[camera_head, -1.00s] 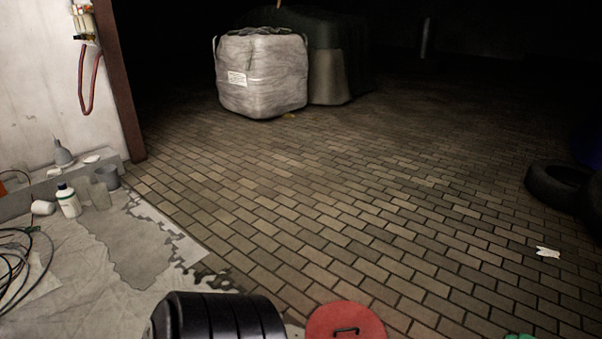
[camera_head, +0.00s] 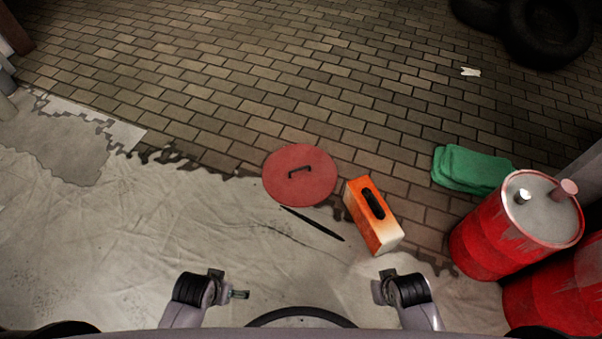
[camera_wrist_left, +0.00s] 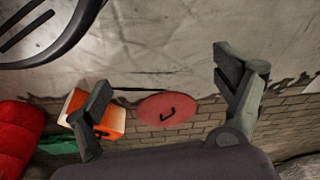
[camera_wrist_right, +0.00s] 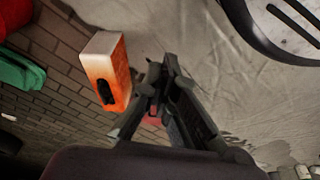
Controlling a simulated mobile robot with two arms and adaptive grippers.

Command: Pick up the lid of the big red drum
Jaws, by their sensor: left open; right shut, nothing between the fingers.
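The lid, a round red disc (camera_head: 285,188) with a black handle, lies flat on the floor where the sheet meets the bricks. My left gripper (camera_head: 228,288) is near the bottom of the head view, on the near side of the lid and left of it. In the left wrist view its fingers (camera_wrist_left: 166,82) are open, with the lid (camera_wrist_left: 160,100) showing between them at a distance. My right gripper (camera_head: 384,284) is lower right of the lid, apart from it. In the right wrist view its fingers (camera_wrist_right: 155,82) are shut and empty, hiding most of the lid.
An orange and white box (camera_head: 383,237) stands just right of the lid. A thin dark bar (camera_head: 313,224) lies in front. A green folded cloth (camera_head: 470,168) and red drums (camera_head: 482,243) are at the right. Tyres (camera_head: 545,35) lie at the back right. The sheet at left is clear.

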